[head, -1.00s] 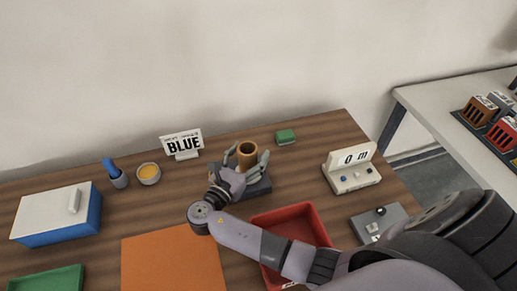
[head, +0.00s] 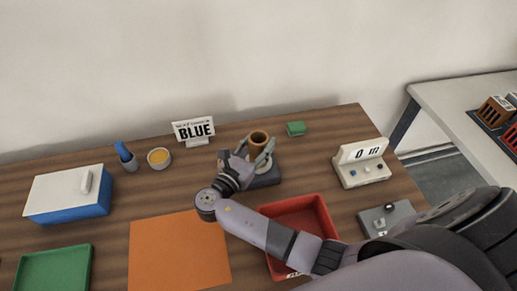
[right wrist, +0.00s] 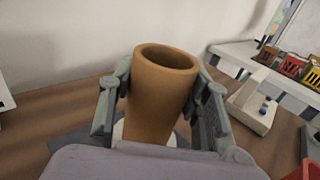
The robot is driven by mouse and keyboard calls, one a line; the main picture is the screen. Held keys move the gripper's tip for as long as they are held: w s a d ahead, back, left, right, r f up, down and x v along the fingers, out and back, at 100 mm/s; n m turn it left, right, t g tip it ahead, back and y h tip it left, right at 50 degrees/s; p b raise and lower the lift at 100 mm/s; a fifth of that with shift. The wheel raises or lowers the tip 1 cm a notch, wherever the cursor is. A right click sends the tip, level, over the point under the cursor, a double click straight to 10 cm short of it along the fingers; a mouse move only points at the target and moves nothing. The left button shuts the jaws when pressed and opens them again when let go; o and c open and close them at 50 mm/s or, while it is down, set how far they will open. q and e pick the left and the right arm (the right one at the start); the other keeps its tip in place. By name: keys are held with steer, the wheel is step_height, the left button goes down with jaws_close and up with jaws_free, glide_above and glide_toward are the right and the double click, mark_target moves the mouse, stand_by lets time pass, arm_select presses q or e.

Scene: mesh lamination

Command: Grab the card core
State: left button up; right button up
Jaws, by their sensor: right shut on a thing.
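The card core (head: 258,138) is a brown hollow tube, standing upright above a dark grey base (head: 265,180) at the back middle of the table. It also shows large in the right wrist view (right wrist: 158,95), its open top facing up. My right gripper (head: 254,150) has its grey fingers on either side of the core and is shut on it. In the right wrist view, a white round part shows at the core's foot. My own gripper body hides part of the foot, so I cannot tell if the core rests on it. My left gripper is not in view.
A red tray (head: 328,222) lies under my right forearm. A counter box (head: 362,172) is to the right. An orange mat (head: 175,250) and a blue-white box (head: 65,195) lie left.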

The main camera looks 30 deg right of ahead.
steer(key=shift+c, duration=1.3)
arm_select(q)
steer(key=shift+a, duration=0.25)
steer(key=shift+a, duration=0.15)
